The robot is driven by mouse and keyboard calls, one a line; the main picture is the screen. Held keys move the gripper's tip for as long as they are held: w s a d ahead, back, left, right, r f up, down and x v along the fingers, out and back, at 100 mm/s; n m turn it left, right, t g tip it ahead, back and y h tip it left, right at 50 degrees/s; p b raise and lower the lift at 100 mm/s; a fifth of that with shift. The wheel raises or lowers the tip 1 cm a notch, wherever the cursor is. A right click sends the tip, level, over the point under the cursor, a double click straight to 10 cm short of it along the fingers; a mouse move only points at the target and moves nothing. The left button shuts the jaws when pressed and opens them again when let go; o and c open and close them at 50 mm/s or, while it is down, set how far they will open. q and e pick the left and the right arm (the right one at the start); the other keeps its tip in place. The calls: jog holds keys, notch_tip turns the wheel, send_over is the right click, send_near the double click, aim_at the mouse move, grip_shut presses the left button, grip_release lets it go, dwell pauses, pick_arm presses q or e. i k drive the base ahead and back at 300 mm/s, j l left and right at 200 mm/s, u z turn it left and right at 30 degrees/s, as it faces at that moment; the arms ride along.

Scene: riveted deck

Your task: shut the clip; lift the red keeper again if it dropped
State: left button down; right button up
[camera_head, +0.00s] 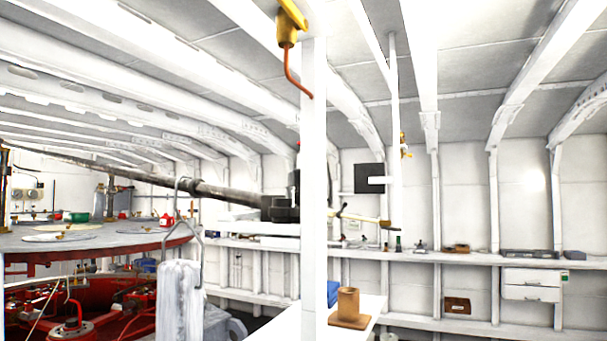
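I cannot make out a clip or a red keeper for certain in the head view. A yellow brass fitting (289,27) with a bent copper-coloured rod hangs at the top of a white post. A smaller brass fitting (404,145) sits on a thin post further right. A thin brass-coloured bar (362,218) sticks out to the right behind the white post. Neither of my grippers is visible.
A white post (314,180) stands in front, near the middle. A long dark shaft (160,182) crosses from the left. A round table (90,240) stands above red machinery (75,315). A brown cup (348,302) stands on a white surface. A shelf (460,257) lines the wall.

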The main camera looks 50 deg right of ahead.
aim_at(291, 175)
jog(key=i+j+z, duration=0.15)
jog(key=z, duration=0.3)
jog(key=i+j+z, duration=0.1)
jog(key=j+z, duration=0.15)
jog(key=z, duration=0.25)
jog(key=j+z, duration=0.25)
jog(key=z, duration=0.2)
